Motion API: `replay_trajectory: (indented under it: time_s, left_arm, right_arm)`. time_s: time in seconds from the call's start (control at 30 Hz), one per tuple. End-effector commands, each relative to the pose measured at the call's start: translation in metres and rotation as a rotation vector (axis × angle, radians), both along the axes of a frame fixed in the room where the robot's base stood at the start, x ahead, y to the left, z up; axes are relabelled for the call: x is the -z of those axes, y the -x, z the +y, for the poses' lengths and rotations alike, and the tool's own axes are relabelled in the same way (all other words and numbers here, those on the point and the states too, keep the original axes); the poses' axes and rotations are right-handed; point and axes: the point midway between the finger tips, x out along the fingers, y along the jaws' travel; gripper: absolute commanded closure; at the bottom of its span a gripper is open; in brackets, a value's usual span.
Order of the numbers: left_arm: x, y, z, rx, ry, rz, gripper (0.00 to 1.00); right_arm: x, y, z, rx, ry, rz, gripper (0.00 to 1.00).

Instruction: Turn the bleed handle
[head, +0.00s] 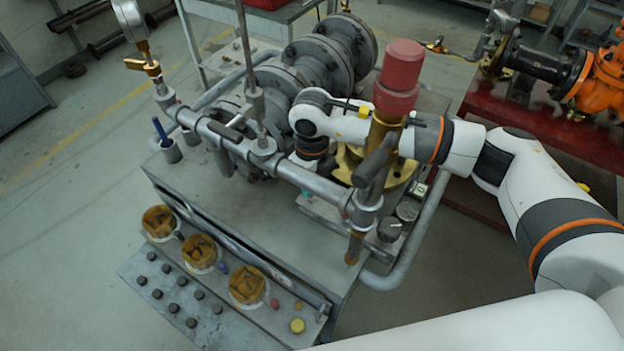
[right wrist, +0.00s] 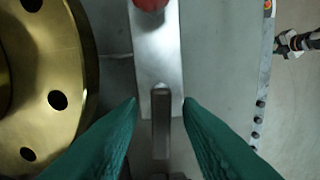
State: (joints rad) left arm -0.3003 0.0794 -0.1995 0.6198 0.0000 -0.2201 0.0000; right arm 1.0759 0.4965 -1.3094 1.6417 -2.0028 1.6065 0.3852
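In the right wrist view my right gripper (right wrist: 160,103) is open, its two green fingers spread. A narrow grey bar (right wrist: 160,135), possibly the bleed handle, lies between the fingers with a gap on each side. It overlaps a wider pale metal strip (right wrist: 158,55), which has a red part (right wrist: 150,4) at its top end. In the head view my right arm reaches in from the right behind the red-capped brass post, and its fingers are hidden behind the pipework. Which part there is the bleed handle I cannot tell. My left gripper is not in view.
A brass flange (right wrist: 55,85) with bolt holes stands left of the fingers. In the head view, a grey pipe rail (head: 300,175) and a red-capped post (head: 398,75) stand close to my arm. A panel with knobs (head: 200,252) is at front left. Open floor lies left.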

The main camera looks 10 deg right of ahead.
Motion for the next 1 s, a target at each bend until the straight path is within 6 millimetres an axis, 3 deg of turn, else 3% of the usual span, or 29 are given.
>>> replay_trajectory:
  time_s: [0.2,0.33,0.7,1.0]
  left_arm:
    - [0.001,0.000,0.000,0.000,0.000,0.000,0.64]
    - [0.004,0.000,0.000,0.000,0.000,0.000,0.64]
    - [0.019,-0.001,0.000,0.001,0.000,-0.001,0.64]
    - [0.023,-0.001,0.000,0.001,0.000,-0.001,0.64]
  right_arm:
    - [0.000,0.001,0.000,0.000,0.001,0.002,0.68]
    - [-0.011,0.000,0.000,-0.001,-0.001,-0.001,0.68]
    - [-0.086,0.000,0.000,0.000,0.000,-0.004,0.68]
    - [-0.118,0.000,0.000,-0.001,0.001,0.001,0.68]
